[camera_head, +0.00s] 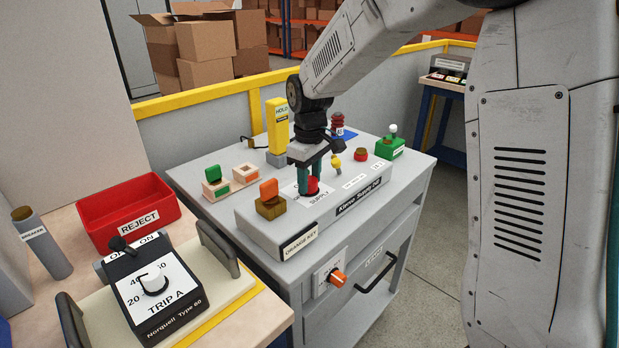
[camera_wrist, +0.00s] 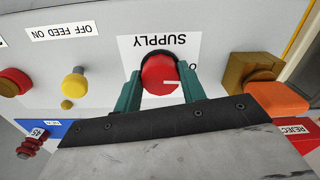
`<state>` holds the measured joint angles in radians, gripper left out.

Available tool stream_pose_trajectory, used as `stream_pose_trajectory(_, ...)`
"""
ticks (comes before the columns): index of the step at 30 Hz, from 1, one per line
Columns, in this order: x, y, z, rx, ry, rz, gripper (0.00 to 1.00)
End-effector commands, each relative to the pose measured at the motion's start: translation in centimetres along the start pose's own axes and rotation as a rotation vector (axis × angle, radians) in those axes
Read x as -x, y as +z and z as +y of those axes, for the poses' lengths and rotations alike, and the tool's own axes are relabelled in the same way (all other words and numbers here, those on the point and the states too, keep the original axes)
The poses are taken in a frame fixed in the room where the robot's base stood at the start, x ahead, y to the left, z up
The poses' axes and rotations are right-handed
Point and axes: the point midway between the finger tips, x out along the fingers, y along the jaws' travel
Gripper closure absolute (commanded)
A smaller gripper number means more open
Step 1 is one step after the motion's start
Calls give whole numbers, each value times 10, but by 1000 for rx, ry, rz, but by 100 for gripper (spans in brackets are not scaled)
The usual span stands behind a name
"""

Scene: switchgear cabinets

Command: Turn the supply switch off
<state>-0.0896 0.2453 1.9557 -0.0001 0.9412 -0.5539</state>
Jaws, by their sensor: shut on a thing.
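The supply switch is a round red knob (camera_wrist: 158,72) on a white plate marked SUPPLY (camera_wrist: 150,45), which reads upside down in the wrist view. A white line on the knob points to the right there, and a mark like an O shows on the plate at its right. My gripper (camera_wrist: 160,82) has its two green fingers on either side of the knob, shut on it. In the head view the gripper (camera_head: 309,188) points down onto the red knob (camera_head: 313,184) on the grey control panel (camera_head: 270,231). The fingers hide part of the knob and plate.
An orange key (camera_head: 268,189) in a brown block stands close to the gripper's left. A yellow knob (camera_wrist: 74,83) and a red button (camera_wrist: 13,82) sit on the panel's other side. A yellow HOLD post (camera_head: 277,125) stands behind. A red REJECT bin (camera_head: 124,213) is further left.

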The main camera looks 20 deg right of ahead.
Motion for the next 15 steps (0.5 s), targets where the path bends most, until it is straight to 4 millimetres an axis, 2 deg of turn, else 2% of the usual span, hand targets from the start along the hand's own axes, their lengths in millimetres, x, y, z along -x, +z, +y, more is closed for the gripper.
stream_pose_trajectory(15,1,-1,1,96,2,4,82)
